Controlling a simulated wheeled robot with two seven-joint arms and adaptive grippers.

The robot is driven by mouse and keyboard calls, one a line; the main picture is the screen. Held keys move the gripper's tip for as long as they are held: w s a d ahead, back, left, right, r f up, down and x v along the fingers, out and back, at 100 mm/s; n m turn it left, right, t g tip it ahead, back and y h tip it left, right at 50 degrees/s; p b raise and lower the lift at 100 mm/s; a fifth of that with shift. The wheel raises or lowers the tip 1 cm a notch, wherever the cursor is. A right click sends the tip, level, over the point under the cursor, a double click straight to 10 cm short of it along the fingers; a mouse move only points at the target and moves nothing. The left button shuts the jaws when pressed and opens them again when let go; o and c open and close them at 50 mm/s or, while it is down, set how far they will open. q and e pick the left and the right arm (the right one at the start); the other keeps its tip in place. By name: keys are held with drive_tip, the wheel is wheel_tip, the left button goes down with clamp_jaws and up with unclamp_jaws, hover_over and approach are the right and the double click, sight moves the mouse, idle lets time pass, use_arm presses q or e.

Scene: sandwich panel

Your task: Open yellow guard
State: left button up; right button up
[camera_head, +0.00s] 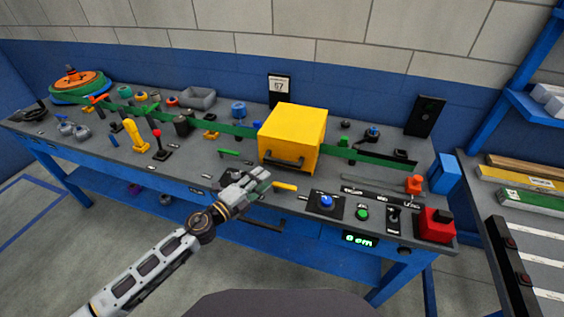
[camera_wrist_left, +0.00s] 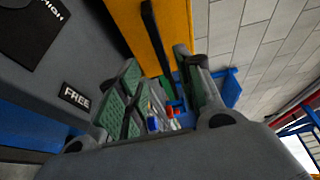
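The yellow guard (camera_head: 296,128) is a box-shaped cover sitting down on the grey bench, across a green strip. Its dark handle (camera_head: 284,163) is on the lower front face. My left gripper (camera_head: 258,182) is just in front and to the left of the guard, low over the bench, apart from the handle in the head view. In the left wrist view, the guard (camera_wrist_left: 165,28) and its dark handle bar (camera_wrist_left: 158,42) show beyond the spread fingers of my left gripper (camera_wrist_left: 165,85). Nothing is seen between the fingers. My right gripper is out of view.
A yellow lever (camera_head: 285,186) lies near the gripper at the bench front. A blue button (camera_head: 326,202), a green button (camera_head: 362,213) and a red block (camera_head: 436,225) are to the right.

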sight(280, 164)
use_arm(q)
drive_tip(key=shift+p+x, duration=0.3)
drive_tip(key=shift+x, duration=4.25)
drive_tip(key=shift+w+d, duration=0.35)
drive_tip(key=shift+w, duration=0.15)
drive_tip(key=shift+w+d, duration=0.2)
drive_tip(key=shift+w, duration=0.05)
drive_tip(key=c, duration=0.7)
clamp_jaws()
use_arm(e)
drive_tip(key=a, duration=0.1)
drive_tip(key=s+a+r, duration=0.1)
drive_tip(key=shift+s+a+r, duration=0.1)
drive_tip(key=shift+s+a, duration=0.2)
